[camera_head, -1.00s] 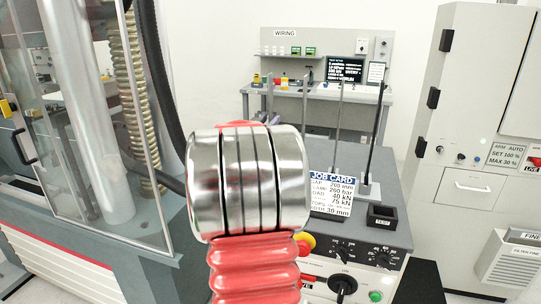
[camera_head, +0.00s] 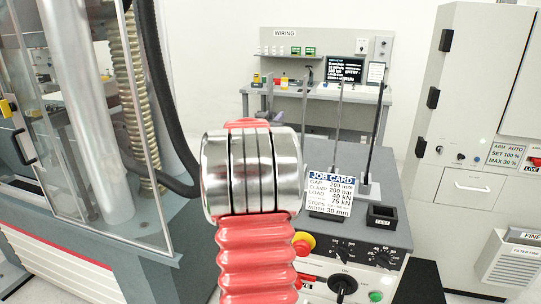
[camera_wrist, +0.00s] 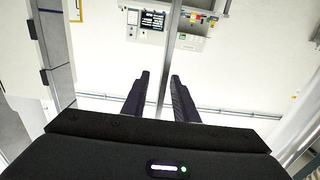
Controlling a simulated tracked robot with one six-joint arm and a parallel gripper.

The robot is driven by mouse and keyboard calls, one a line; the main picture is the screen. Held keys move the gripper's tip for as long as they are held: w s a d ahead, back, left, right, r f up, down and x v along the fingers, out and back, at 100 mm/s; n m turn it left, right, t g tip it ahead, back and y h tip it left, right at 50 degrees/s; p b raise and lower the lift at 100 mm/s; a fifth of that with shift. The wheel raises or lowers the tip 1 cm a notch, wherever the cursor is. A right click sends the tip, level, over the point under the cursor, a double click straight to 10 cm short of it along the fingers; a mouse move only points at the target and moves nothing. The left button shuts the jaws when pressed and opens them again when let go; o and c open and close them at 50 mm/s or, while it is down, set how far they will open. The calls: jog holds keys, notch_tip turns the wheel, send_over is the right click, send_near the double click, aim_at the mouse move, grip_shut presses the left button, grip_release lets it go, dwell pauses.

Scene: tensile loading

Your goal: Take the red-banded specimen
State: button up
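Several thin upright bars stand on the console in the head view: a grey one at left (camera_head: 306,112), a grey one in the middle (camera_head: 338,120) and a darker one at right (camera_head: 376,130). I cannot make out a red band on any of them. In the wrist view, my gripper (camera_wrist: 159,95) is open, its two dark fingers apart. A long grey bar (camera_wrist: 171,55) runs through the gap between them in the picture, with space at both sides; its depth is unclear. In the head view my own arm hides the gripper and the lower part of the left bar.
The console (camera_head: 345,255) carries a job card (camera_head: 330,194), a small black TEST box (camera_head: 382,217), a red stop button (camera_head: 302,243) and knobs. A clear-guarded machine (camera_head: 120,130) stands left, a cabinet (camera_head: 470,140) right, a wiring bench (camera_head: 320,92) behind.

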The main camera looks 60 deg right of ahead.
jog(key=shift+c, duration=0.2)
grip_shut()
jog(key=shift+r, duration=0.1)
dwell(1.3)
